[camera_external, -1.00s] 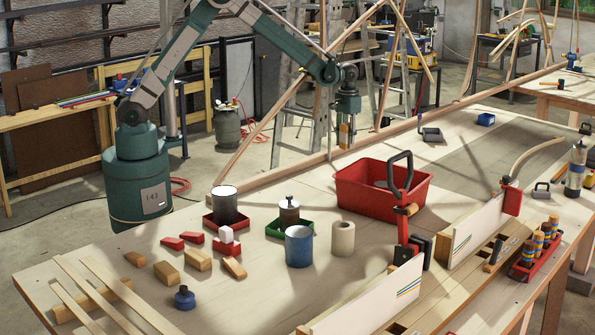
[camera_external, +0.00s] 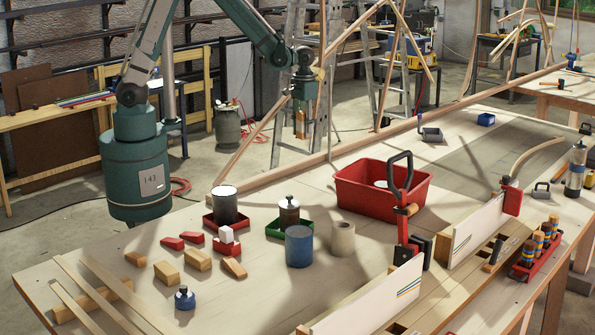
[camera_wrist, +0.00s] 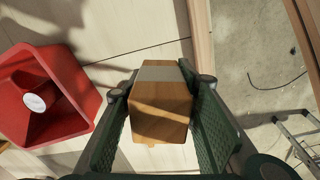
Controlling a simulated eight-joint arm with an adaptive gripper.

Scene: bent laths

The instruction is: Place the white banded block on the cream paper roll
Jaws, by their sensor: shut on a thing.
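My gripper (camera_external: 301,122) is shut on a wooden block with a pale grey-white band, which I take as the white banded block (camera_wrist: 160,105). In the wrist view the block sits between both green finger pads, with the band near its far end. In the external view the gripper hangs high at the far side of the bench, with the block (camera_external: 300,128) pointing down. The cream paper roll (camera_external: 342,239) stands upright on the bench, well below and nearer the camera. Its top looks clear.
A blue cylinder (camera_external: 299,247) stands close left of the roll. A red crate (camera_external: 370,200) is behind it, and a green tray (camera_external: 273,230) with a dark-topped jar is behind left. A red clamp (camera_external: 402,225) and white board (camera_external: 370,295) are to the right.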

